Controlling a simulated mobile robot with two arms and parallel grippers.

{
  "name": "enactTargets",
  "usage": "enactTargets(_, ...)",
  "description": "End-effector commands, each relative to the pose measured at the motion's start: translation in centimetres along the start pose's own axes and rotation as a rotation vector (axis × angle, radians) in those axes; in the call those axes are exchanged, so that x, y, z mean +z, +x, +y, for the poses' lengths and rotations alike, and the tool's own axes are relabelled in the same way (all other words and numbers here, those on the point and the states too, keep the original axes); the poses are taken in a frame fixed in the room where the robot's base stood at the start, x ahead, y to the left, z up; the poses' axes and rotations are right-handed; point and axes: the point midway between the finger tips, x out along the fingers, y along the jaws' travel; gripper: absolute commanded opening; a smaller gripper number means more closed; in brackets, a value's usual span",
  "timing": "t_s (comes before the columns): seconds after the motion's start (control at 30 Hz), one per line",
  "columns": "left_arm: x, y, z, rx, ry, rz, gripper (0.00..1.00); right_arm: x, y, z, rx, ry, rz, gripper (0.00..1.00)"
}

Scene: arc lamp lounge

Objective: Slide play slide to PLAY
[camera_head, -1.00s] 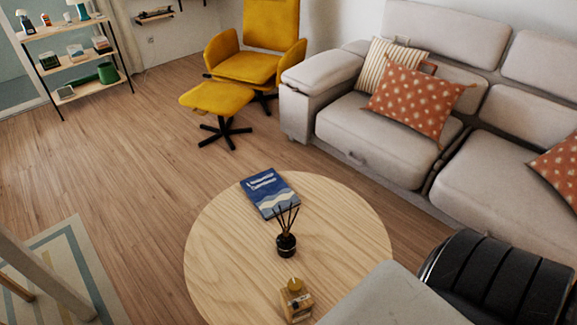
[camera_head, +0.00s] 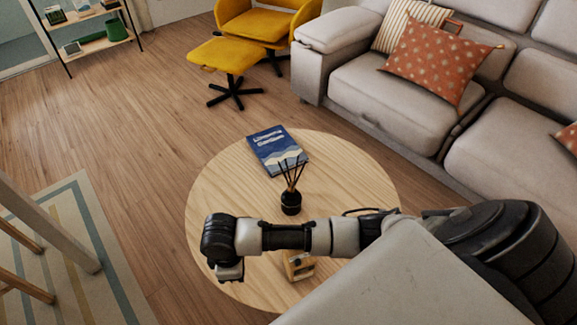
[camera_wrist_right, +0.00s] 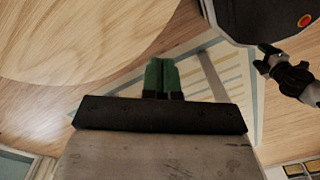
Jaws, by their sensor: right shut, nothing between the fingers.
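A small wooden object (camera_head: 299,268) sits near the front edge of the round wooden table (camera_head: 225,180) in the head view, partly hidden behind my right arm. I cannot make out a play slide or a PLAY mark on it or elsewhere. My right arm reaches in from the right, across the near part of the table. My right gripper (camera_head: 230,270) is over the table's front left edge, pointing down, left of the wooden object and apart from it. In the right wrist view its green fingers (camera_wrist_right: 162,76) are together and empty.
A black reed diffuser (camera_head: 291,202) and a blue book (camera_head: 277,150) stand and lie farther back on the table. A grey sofa (camera_head: 385,105) is at the right, a yellow footstool (camera_head: 222,55) behind. A striped rug (camera_head: 95,240) lies at the left.

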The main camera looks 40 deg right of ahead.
Motion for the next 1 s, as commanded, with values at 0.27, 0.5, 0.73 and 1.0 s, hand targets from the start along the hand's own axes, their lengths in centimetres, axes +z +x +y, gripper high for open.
enactTargets(0.27,-0.3,1.7,0.0,0.0,-0.001,0.003,0.7,4.3,-3.7,1.2,0.065,-0.225,-0.303,0.0)
enactTargets(0.5,-1.6,1.6,0.0,-0.001,-0.003,0.012,0.7,5.4,-2.3,1.4,0.067,-0.24,-0.337,0.0)
enactTargets(0.73,-5.0,0.8,-0.1,-0.002,-0.007,0.032,0.7,6.9,2.3,2.0,0.066,-0.238,-0.338,0.0)
enactTargets(1.0,-7.6,-0.7,-0.2,-0.003,-0.011,0.043,0.7,9.6,5.5,2.8,0.069,-0.238,-0.335,0.0)
